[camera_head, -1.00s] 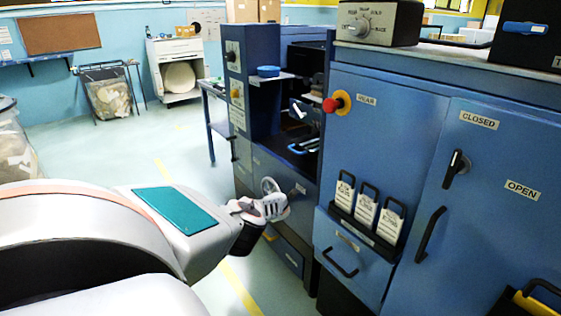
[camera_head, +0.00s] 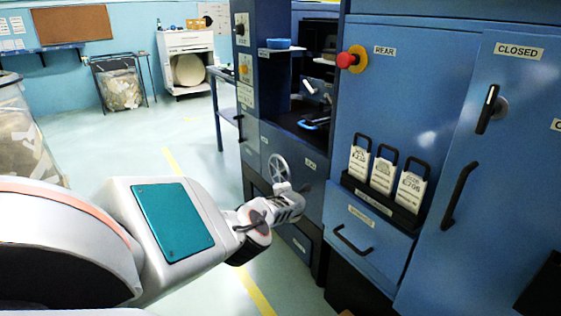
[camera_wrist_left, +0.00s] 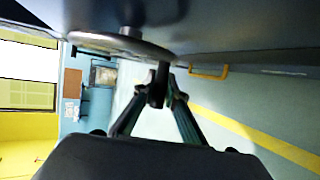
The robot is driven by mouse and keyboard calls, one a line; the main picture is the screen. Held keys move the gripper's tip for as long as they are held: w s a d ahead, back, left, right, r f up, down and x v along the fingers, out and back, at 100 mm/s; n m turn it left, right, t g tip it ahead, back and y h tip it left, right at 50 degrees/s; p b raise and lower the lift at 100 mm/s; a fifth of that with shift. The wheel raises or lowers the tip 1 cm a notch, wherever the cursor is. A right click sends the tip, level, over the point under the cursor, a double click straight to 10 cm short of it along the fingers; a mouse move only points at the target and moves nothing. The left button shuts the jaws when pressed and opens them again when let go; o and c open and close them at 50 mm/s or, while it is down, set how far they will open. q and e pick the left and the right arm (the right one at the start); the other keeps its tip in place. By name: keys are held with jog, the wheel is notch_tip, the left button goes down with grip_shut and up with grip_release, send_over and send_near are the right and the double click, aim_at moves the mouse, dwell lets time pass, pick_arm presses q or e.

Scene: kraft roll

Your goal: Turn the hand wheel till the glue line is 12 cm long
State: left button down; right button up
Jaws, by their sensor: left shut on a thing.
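The hand wheel (camera_head: 279,168) is a grey spoked wheel on the front of the blue machine (camera_head: 290,145). My left gripper (camera_head: 292,203) is just below the wheel in the head view. In the left wrist view the wheel's rim (camera_wrist_left: 125,45) crosses the top, and a dark handle (camera_wrist_left: 159,82) hangs from it. The fingers of my left gripper (camera_wrist_left: 158,98) are shut on this handle. The glue line cannot be made out in either view. My right gripper is not in view.
A blue cabinet (camera_head: 400,110) with a red knob (camera_head: 346,60), tags (camera_head: 382,175) and black handles stands right of the wheel. An open shelf holds a blue bowl (camera_head: 278,43). Clear floor with a yellow line (camera_head: 250,290) lies below my left arm.

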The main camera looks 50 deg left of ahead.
pick_arm(q)
jog(key=shift+a+y, duration=0.25)
jog(key=shift+y, duration=0.15)
dwell(0.3)
jog(key=c, duration=2)
grip_release()
jog(key=shift+s, duration=0.1)
jog(key=shift+f, duration=0.1)
jog(key=shift+d, duration=0.1)
